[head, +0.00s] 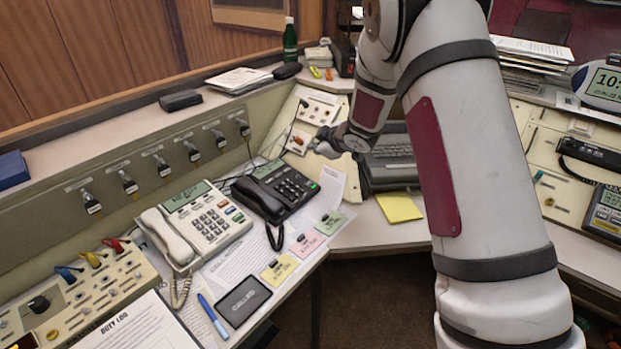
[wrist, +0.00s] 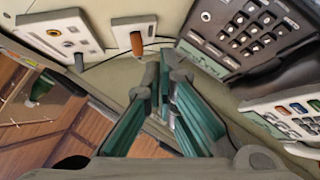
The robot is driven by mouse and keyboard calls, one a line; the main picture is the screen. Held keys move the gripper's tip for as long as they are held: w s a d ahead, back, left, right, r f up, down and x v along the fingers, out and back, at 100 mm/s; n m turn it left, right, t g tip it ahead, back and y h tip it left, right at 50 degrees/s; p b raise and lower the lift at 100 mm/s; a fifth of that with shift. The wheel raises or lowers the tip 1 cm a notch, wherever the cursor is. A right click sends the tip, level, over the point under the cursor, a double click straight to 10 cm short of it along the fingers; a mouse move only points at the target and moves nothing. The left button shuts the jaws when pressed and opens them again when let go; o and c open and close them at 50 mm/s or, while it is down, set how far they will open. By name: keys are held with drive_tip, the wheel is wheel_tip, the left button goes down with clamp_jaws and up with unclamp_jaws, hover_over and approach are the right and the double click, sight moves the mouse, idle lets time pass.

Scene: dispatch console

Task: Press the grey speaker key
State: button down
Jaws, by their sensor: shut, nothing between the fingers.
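A small grey lever key (wrist: 79,61) sticks out of a white wall plate (wrist: 40,38) at the upper left of the wrist view. No label is legible, so I cannot tell whether it is the speaker key. An orange lever (wrist: 137,43) stands on a second white plate beside it. The orange lever also shows in the head view (head: 297,140). My gripper (wrist: 166,62) is shut and empty, its tips just below and right of the orange lever in the picture. In the head view my gripper (head: 321,141) is partly hidden by my wrist, close to that plate.
A black desk phone (head: 275,190) and a cream desk phone (head: 205,222) stand below the sloped wall panel. A row of hanging plugs (head: 160,165) lines that panel. A keyboard-like grey machine (head: 395,158) sits right of my gripper. Papers and coloured cards cover the desk front.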

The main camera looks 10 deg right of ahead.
sight(309, 185)
drive_tip(key=shift+a+f+n+y, duration=0.3)
drive_tip(key=shift+a+f+n, duration=0.1)
drive_tip(key=shift+a+f, duration=0.2)
drive_tip(key=f+b, duration=0.2)
drive_tip(key=f, duration=0.1)
drive_tip(key=f+b, duration=0.2)
drive_tip(key=w+f+b, duration=0.1)
drive_tip(key=f+b, duration=0.1)
drive_tip(key=f, duration=0.1)
drive_tip(key=shift+a+f, duration=0.35)
drive_tip(key=shift+a, duration=0.05)
idle(1.2)
drive_tip(key=shift+w+f+b, duration=0.1)
drive_tip(key=shift+f+b, duration=0.25)
drive_tip(key=shift+f, duration=0.05)
drive_tip(key=shift+f+b, duration=0.3)
drive_tip(key=shift+f, duration=0.05)
idle(0.5)
drive_tip(key=shift+r, duration=0.15)
drive_tip(key=shift+r+p, duration=0.6)
drive_tip(key=shift+r, duration=0.05)
